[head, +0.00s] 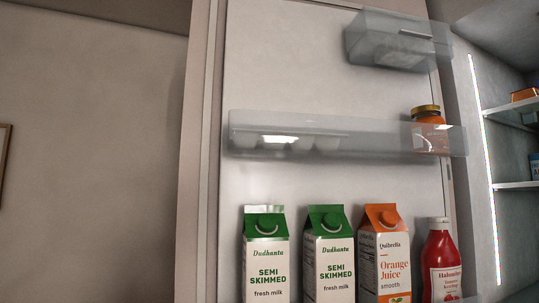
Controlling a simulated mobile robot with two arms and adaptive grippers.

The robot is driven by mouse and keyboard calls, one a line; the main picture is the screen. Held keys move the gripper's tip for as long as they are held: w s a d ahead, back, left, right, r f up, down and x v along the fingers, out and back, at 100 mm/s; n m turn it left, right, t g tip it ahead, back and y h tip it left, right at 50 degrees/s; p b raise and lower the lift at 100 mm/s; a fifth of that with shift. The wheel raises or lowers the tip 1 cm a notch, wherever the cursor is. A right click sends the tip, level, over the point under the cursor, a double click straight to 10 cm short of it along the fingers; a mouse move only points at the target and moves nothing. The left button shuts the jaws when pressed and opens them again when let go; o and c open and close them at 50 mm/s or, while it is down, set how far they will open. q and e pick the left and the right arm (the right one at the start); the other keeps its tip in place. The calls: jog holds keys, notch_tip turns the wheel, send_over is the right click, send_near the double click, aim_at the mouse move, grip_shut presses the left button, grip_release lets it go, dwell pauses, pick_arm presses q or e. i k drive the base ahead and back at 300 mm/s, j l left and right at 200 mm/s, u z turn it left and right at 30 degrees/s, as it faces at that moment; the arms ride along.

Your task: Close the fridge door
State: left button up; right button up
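The fridge door (285,75) stands open, and its inner face fills the middle of the head view. Its free edge (197,150) is the tall strip on the left, and its right side meets the fridge interior (475,150). Door shelves hold two green-topped milk cartons (266,262) (329,262), an orange juice carton (385,258), a red ketchup bottle (441,265) and an orange jar (428,118). Neither of my grippers is in view.
A clear door bin (398,45) is at the upper right of the door, and a long clear shelf (300,140) crosses its middle. Fridge shelves (512,112) with small items are at the right edge. A plain wall (90,150) lies to the left.

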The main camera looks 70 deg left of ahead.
aim_at(289, 103)
jog(key=j+u, duration=0.3)
jog(key=k+j+u, duration=0.1)
jog(key=j+u, duration=0.2)
jog(key=j+z, duration=0.2)
jog(key=j, duration=0.65)
jog(key=j+z, duration=0.2)
jog(key=j, duration=0.7)
jog(key=j+z, duration=0.5)
jog(key=j, duration=0.25)
jog(key=k+j+z, duration=0.15)
jog(key=j+z, duration=0.3)
jog(key=j, duration=0.3)
